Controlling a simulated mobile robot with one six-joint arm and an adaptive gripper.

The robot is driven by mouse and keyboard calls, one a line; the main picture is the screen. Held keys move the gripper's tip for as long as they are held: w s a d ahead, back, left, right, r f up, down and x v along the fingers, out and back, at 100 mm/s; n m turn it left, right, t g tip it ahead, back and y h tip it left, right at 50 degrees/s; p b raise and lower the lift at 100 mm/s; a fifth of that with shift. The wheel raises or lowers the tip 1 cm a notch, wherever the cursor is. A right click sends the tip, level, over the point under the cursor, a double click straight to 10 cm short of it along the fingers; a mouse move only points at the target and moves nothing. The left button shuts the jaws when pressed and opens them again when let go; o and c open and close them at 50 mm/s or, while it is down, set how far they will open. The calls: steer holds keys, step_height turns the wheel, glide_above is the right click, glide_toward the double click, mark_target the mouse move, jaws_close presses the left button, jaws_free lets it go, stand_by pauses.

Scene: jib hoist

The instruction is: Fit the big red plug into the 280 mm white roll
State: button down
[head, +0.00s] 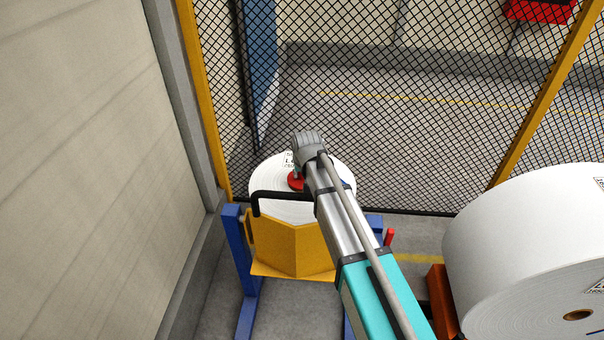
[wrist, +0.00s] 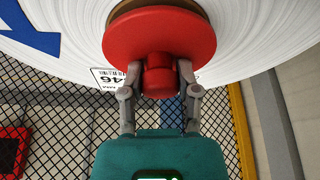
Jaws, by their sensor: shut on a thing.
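The big red plug (wrist: 155,35) has a round flange and a short knob. My gripper (wrist: 158,78) is shut on the knob, one grey finger on each side. In the wrist view the flange lies in front of the brown core (wrist: 192,9) of a white roll (wrist: 250,45), covering most of it. I cannot tell how deep the plug sits or whether it touches. In the head view the plug (head: 296,181) shows as a red patch beside my arm, at the face of the white roll (head: 268,178). My arm hides much of the plug and roll there.
The roll sits behind a yellow cradle (head: 290,245) with a black bar, on a blue stand (head: 248,300). A larger white roll (head: 510,230) lies at right. A beige wall (head: 90,150) is close at left; a mesh fence (head: 340,120) stands behind.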

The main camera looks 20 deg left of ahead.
steer(key=shift+f+b, duration=0.6)
stand_by(0.7)
steer(key=shift+c, duration=1.3)
jaws_free()
steer(key=shift+r, duration=0.15)
